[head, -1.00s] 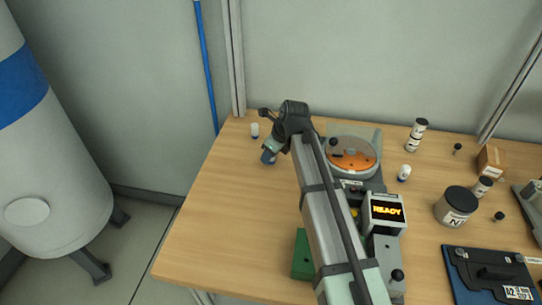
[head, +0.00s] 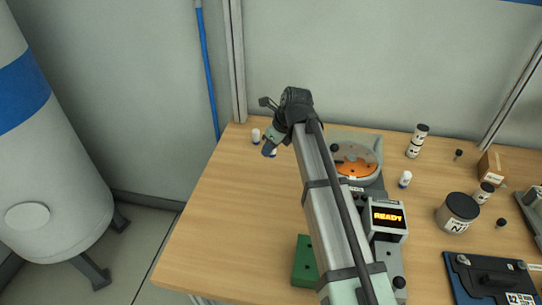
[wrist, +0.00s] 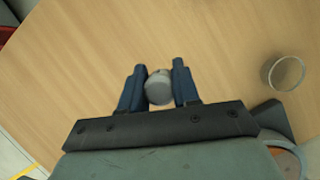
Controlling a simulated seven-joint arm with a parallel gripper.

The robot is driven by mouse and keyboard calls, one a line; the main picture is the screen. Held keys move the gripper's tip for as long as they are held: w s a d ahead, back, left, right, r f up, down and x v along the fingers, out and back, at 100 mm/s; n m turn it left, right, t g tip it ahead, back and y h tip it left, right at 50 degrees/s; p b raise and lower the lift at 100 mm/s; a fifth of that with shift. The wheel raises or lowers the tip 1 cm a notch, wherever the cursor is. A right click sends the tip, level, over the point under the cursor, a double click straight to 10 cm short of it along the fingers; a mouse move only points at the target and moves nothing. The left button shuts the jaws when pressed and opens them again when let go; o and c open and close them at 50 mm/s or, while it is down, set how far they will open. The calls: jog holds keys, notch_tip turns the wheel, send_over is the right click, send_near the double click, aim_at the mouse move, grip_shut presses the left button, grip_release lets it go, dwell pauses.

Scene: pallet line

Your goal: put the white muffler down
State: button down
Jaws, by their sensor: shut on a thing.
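My gripper (wrist: 158,82) has two blue fingers, and they are shut on the white muffler (wrist: 159,88). In the wrist view the muffler is a small pale grey-white cylinder between the fingertips, seen end-on, with wooden table around it. In the head view my gripper (head: 269,149) is over the back left part of the table (head: 215,215); the muffler is mostly hidden there by the fingers and wrist. I cannot tell whether the muffler touches the table.
A pale round piece (wrist: 286,73) is at the right in the wrist view. A green block (head: 305,262) lies in front. The left table is clear.

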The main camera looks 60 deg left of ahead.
jog(key=shift+r, duration=2.2)
jog(key=w+d+m, duration=0.1)
jog(key=w+d, duration=0.2)
jog(key=w, duration=0.2)
jog(key=w+d+r+m, duration=0.1)
jog(key=w+d, duration=0.2)
jog(key=w, duration=0.3)
jog(key=w+d+r+t, duration=0.1)
jog(key=w+d, duration=0.3)
jog(key=w, duration=0.2)
jog(key=shift+w+r+m, duration=0.15)
jog(key=shift+w+m, duration=0.1)
jog(key=shift+m, duration=0.15)
jog(key=w+d+r+m+t, duration=0.1)
jog(key=w+d+r+m, duration=0.25)
jog(key=w+d, duration=1)
notch_tip(320, 180, up, 2)
jog(key=m+t, duration=0.1)
jog(key=m, duration=0.1)
send_over(465, 205)
jog(key=d, duration=0.2)
jog(key=shift+s+a+f, duration=0.1)
jog(key=shift+a+f, duration=0.05)
jog(key=shift+f, duration=2.15)
jog(key=shift+s+a+f, duration=0.1)
jog(key=shift+a+f, duration=0.05)
jog(key=shift+f, duration=2.15)
jog(key=shift+f, duration=0.1)
